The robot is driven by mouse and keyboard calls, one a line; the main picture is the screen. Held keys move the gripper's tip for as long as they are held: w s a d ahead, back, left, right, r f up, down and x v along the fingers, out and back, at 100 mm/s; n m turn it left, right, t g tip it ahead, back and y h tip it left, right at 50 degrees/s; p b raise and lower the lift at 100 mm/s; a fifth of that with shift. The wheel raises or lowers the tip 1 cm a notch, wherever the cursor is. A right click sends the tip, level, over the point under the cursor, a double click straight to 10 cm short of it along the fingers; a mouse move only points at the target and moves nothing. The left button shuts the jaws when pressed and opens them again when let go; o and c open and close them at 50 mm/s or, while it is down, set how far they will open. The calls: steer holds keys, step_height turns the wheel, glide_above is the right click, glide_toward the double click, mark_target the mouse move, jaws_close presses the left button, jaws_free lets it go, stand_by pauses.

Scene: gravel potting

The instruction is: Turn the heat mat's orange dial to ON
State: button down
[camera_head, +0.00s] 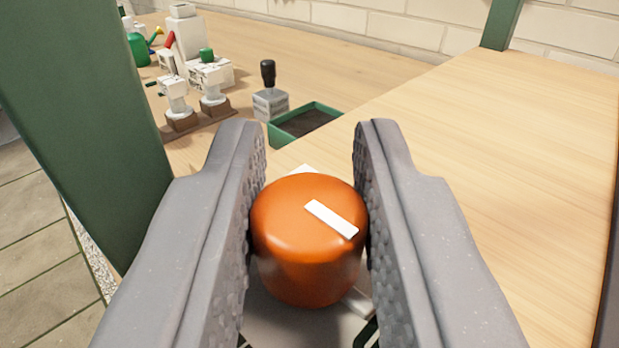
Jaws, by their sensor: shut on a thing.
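The orange dial (300,260) stands in the lower middle of the view, a round knob with a white pointer bar on its top. The bar slants from upper left to lower right. My gripper (308,215) is shut on the dial, with one grey textured finger on each side of it. Behind and below the dial, a small part of a grey base and bits of white marking show. The rest of the base and any ON label are hidden by the dial and the fingers.
A green tray of dark soil (284,138) lies beyond my fingers, beside a grey block with a black handle (270,100). White devices (208,80) stand at the back left. A green post (90,110) rises close on the left. The wooden bench (520,150) is clear at right.

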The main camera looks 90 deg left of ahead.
steer(key=shift+w+d, duration=0.1)
stand_by(0.5)
steer(key=c, duration=1.5)
jaws_free()
steer(key=shift+c, duration=0.2)
steer(key=shift+d, duration=0.1)
steer(key=w+d+b, duration=0.1)
steer(key=d, duration=1.2)
steer(key=shift+w+d, duration=0.2)
steer(key=shift+d, duration=0.05)
